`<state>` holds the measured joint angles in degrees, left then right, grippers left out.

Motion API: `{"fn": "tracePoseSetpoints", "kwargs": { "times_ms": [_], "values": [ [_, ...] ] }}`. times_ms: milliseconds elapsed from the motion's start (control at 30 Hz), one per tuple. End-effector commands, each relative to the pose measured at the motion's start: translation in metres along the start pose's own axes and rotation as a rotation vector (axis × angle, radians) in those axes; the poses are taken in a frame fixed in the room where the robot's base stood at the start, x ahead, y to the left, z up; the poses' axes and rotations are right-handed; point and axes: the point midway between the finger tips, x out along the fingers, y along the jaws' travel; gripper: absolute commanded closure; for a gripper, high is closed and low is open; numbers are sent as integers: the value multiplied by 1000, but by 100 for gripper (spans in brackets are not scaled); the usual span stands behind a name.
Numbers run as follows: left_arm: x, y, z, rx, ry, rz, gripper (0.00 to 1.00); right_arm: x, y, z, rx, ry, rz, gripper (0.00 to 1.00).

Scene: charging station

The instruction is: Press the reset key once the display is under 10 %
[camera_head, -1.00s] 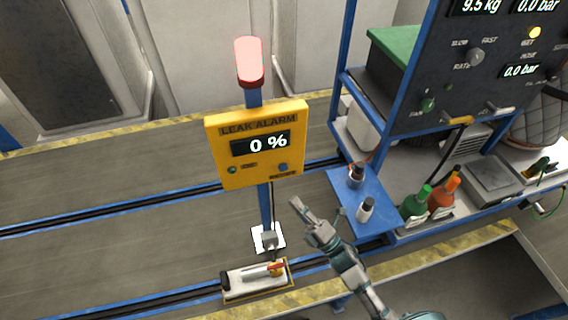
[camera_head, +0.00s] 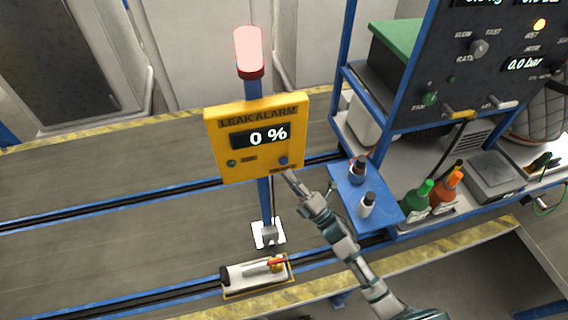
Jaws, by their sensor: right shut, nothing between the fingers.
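A blue round key (camera_head: 283,160) sits at the lower right of the box, above a small label too blurred to read. A small green light or button (camera_head: 231,163) is at the lower left. A pale red lamp (camera_head: 248,50) tops the post. My right gripper (camera_head: 289,175) is shut and empty, its tip just below the blue key at the box's lower edge. I cannot tell whether it touches the box. My left gripper is not in view.
A blue side shelf (camera_head: 378,212) with small bottles stands right of my arm. Green (camera_head: 417,197) and orange (camera_head: 446,190) bottles are on the bench beyond. A dark control panel (camera_head: 460,80) rises at the right. A white device (camera_head: 256,274) with a red-yellow handle lies below the post.

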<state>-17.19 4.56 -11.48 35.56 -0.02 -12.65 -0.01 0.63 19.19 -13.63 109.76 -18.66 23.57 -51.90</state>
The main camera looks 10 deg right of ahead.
Motion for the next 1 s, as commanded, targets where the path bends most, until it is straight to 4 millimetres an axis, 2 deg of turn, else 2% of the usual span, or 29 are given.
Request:
{"fn": "tracePoseSetpoints", "kwargs": {
  "times_ms": [300, 1000],
  "values": [
    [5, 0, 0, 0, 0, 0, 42, 11, -8, 8, -1, 0, 0, 100],
    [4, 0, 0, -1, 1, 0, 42, 11, -7, 8, 0, 0, 0, 100]
  ]
}}
